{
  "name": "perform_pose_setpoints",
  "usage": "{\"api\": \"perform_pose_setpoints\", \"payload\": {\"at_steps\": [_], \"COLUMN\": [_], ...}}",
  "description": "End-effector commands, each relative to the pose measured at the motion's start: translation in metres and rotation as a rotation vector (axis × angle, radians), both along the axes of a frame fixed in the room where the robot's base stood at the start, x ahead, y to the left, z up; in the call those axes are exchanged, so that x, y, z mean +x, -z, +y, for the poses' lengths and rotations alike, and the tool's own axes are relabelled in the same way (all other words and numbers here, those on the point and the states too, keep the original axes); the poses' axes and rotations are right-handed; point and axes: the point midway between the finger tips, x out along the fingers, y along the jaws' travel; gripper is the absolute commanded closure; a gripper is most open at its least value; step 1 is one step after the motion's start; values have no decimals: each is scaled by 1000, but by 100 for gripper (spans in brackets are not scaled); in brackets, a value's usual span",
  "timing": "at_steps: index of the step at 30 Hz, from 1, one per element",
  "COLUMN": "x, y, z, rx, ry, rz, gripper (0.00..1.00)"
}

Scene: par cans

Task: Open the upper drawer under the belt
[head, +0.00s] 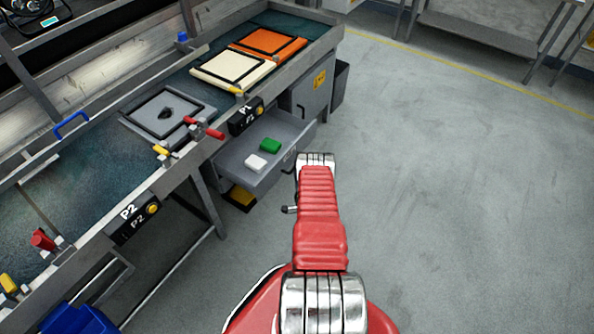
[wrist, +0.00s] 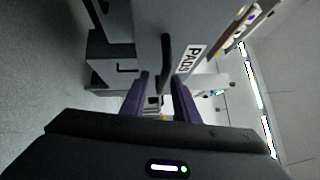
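The upper drawer (head: 235,157) under the belt (head: 85,185) stands pulled out, with a white block (head: 256,163) and a green block (head: 270,146) inside. In the wrist view its grey front (wrist: 147,30) carries a "PADS" label (wrist: 190,60) and a dark bar handle (wrist: 166,55). My gripper (wrist: 160,77) is open, its two purple fingers apart with the handle's end between their tips. I cannot tell whether either finger touches the handle. In the head view my red arm hides the gripper.
A closed grey cabinet (head: 312,92) with a yellow sticker stands beyond the drawer. A yellow item (head: 242,195) shows below it. Cream (head: 232,70) and orange (head: 268,42) trays lie on the belt. The floor (head: 450,200) to the right is clear.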

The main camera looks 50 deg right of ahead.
Motion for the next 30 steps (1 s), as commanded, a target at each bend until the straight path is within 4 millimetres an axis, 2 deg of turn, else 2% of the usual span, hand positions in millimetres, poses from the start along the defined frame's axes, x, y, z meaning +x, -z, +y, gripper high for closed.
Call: {"api": "perform_pose_setpoints", "payload": {"at_steps": [5, 11, 30], "x": [-1, -12, -92], "y": [-1, 1, 16], "z": [0, 9, 76], "rx": [-2, 0, 2], "ry": [1, 2, 2], "rz": [-2, -1, 0], "gripper": [72, 72, 72]}}
